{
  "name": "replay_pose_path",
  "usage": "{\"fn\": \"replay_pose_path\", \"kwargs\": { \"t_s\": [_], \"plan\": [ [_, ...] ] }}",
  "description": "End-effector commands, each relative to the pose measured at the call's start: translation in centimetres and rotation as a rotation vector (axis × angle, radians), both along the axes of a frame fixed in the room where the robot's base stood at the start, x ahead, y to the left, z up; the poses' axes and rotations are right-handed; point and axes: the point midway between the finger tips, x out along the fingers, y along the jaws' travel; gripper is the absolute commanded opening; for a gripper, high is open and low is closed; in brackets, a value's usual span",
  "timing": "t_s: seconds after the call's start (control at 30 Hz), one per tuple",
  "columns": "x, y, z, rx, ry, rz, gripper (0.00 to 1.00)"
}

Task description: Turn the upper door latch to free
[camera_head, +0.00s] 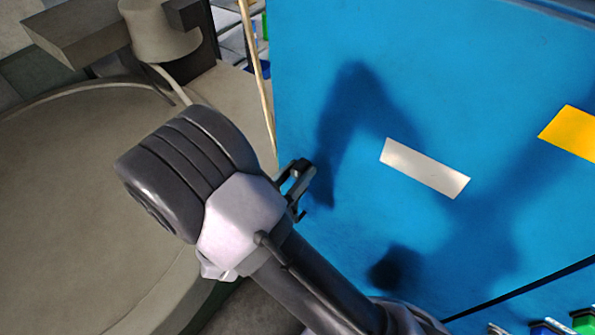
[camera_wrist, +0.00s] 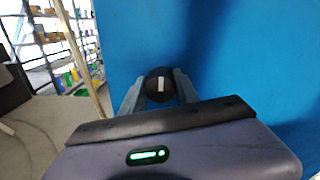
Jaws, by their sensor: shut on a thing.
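The blue door (camera_head: 350,40) fills the right of the head view and also shows in the wrist view (camera_wrist: 250,50). A round black latch knob (camera_wrist: 161,86) with a short white mark sits on the door near its left edge. In the wrist view the mark runs close to upright. My gripper (camera_head: 300,178) is at the door's left edge. In the wrist view its two fingers stand on either side of the knob, shut on it. In the head view my gripper and arm hide the knob.
The door carries a white label (camera_head: 424,168) and a yellow label (camera_head: 570,134); dark shadows fall across it. A thin tan pole (camera_head: 258,80) stands left of the door. Green and blue items (camera_head: 584,322) show at bottom right.

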Motion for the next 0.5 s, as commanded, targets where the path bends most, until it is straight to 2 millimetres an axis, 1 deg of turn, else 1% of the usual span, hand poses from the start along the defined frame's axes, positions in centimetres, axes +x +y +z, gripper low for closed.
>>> {"fn": "replay_pose_path", "kwargs": {
  "t_s": [0.27,0.5],
  "plan": [
    [0.00,0.00,-0.20,0.071,-0.055,0.000,0.00],
    [-0.05,-0.06,-0.37,0.225,-0.175,0.000,0.00]
  ]
}}
